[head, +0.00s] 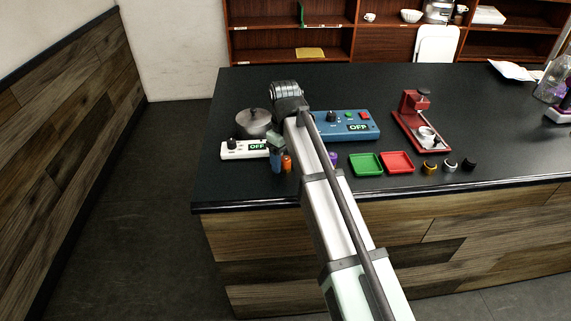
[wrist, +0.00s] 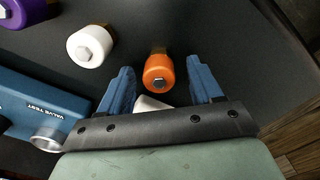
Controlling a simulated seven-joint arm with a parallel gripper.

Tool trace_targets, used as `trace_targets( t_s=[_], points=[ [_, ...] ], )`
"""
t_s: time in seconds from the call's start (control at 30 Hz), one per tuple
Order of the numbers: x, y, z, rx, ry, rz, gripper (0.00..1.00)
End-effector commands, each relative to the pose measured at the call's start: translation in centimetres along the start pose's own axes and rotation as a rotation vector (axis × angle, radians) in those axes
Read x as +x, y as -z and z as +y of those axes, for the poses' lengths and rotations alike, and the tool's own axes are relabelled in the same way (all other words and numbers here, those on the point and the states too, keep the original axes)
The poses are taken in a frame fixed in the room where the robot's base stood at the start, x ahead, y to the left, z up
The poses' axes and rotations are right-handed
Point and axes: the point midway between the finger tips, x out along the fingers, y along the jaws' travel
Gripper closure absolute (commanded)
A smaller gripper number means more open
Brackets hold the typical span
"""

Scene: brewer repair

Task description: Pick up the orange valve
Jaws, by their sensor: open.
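The orange valve (wrist: 159,73) is a short cylinder with a grey hex top. In the wrist view it lies between the tips of my gripper's two blue fingers (wrist: 160,85), with a gap on each side. My gripper is open and holds nothing. In the head view the orange valve (head: 287,163) stands near the front left of the counter, just right of my gripper (head: 277,160). My arm hides part of this area in the head view.
In the wrist view a white valve (wrist: 90,46) and a purple valve (wrist: 22,12) stand left, and another white piece (wrist: 152,103) sits partly hidden by my gripper. The blue valve tester (wrist: 40,110) is close at left. The counter's front edge is near.

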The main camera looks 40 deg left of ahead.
Motion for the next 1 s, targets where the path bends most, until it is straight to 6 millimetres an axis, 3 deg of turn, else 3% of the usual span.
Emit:
trace_targets(
  t_s=[0.2,0.87,1.0],
  points=[
    [0.08,0.01,0.02,0.0,0.0,0.0,0.36],
    [0.05,0.0,0.01,0.0,0.0,0.0,0.99],
    [0.04,0.01,0.02,0.0,0.0,0.0,1.0]
  ],
)
